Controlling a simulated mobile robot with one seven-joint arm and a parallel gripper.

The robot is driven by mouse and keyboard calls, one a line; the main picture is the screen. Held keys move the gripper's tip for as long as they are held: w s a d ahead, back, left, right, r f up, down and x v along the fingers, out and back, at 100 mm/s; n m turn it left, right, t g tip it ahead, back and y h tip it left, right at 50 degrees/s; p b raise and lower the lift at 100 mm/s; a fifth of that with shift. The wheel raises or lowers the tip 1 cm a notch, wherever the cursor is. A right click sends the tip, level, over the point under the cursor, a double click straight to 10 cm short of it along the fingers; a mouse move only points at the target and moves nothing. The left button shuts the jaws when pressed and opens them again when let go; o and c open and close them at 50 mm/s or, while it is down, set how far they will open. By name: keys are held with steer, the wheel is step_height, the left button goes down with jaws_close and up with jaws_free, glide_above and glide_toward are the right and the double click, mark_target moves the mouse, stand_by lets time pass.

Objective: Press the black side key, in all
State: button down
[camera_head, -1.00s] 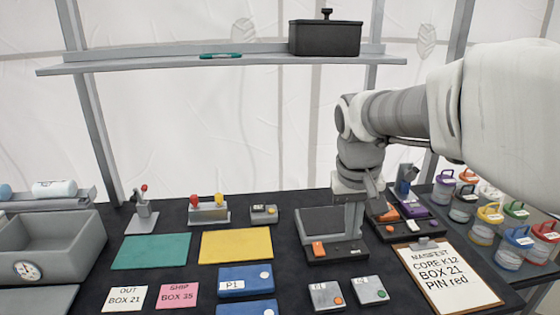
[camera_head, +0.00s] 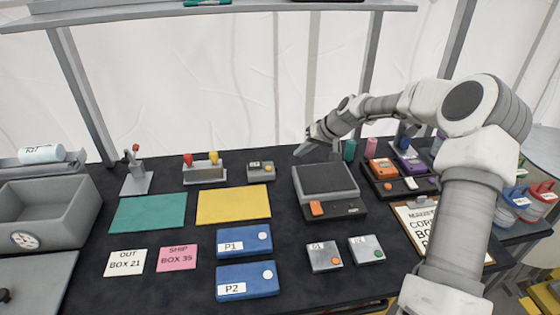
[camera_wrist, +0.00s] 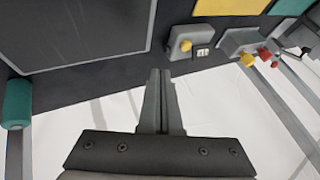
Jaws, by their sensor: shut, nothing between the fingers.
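A dark grey device (camera_head: 326,178) with a flat black top plate stands in the middle of the table. Its front edge carries an orange key (camera_head: 316,208) on the left and a small black key (camera_head: 350,210) to the right; whether the black key is pressed in cannot be told. My gripper (camera_head: 301,151) is shut and empty, above and behind the device's back left corner, apart from it. In the wrist view my closed fingers (camera_wrist: 160,78) point past the dark plate's edge (camera_wrist: 80,62), and the front keys are out of sight.
A small grey box with a yellow knob (camera_head: 260,171) stands left of the device. A unit with orange and purple blocks (camera_head: 395,178) and a clipboard (camera_head: 416,232) lie to the right. Two small grey boxes (camera_head: 325,257) stand in front. A teal cylinder (camera_head: 349,150) stands behind.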

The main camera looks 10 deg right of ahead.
mark_target(276, 168)
stand_by(0.3)
steer(key=x, duration=1)
